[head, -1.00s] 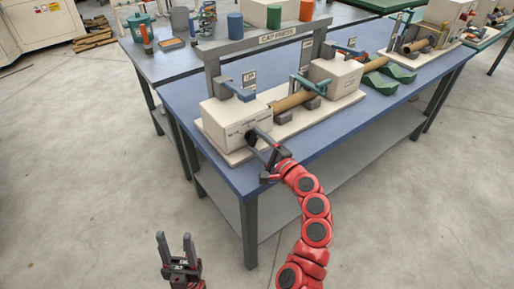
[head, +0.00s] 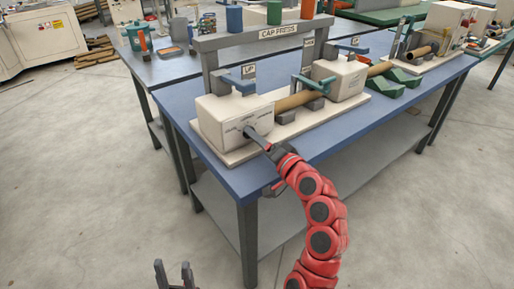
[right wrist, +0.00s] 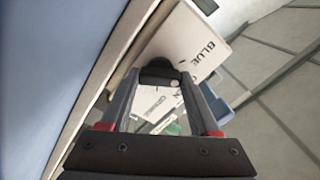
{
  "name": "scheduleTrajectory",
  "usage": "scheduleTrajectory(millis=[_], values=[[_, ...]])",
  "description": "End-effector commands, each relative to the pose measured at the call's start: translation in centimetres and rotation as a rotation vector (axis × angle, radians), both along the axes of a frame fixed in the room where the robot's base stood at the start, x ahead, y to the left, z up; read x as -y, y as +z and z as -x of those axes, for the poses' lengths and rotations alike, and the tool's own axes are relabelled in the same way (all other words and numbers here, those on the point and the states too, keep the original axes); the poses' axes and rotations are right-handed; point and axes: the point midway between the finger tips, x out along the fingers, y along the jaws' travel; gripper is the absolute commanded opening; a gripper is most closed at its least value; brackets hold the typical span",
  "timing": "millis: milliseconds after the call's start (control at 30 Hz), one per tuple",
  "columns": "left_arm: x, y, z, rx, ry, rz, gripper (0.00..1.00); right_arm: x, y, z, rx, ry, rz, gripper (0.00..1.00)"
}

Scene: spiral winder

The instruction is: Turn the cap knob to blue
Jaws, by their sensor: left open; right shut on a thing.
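The cap press (head: 215,108) has a cream box with a dark knob on its front face, by small printed labels. In the right wrist view the dark round knob (right wrist: 160,70) sits between my right fingertips, which are shut on it. A BLUE label (right wrist: 208,50) is to the upper right of the knob and a GREEN label (right wrist: 152,106) is below it. In the head view my right gripper (head: 258,139) reaches the box front and hides most of the knob; its pointing direction cannot be told. My left gripper (head: 172,266) is open and empty, low in front of the table.
The press stands on a cream base plate on the blue table (head: 190,143). A brown tube (head: 296,99) lies between its two boxes. Green wedge blocks (head: 400,80) are to the right. A grey overhead frame (head: 235,41) carries the CAP PRESS sign. The floor in front is clear.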

Motion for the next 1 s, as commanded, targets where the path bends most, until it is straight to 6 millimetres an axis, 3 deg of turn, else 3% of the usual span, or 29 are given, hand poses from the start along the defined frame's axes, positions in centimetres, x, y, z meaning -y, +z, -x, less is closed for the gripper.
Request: scheduleTrajectory(millis=[33,400,1000], values=[[0.0,-1.2,0.0,0.0,0.0,0.0,0.5,0.0,-0.6,0.0,0.026,0.0,0.036,0.07],[0.0,-4.5,0.0,0.0,0.0,0.0,0.5,0.0,-0.5,0.0,0.195,0.0,0.27,0.07],[0.0,-6.0,0.0,0.0,0.0,0.0,0.5,0.0,-0.1,0.0,0.284,0.001,0.396,0.07]])
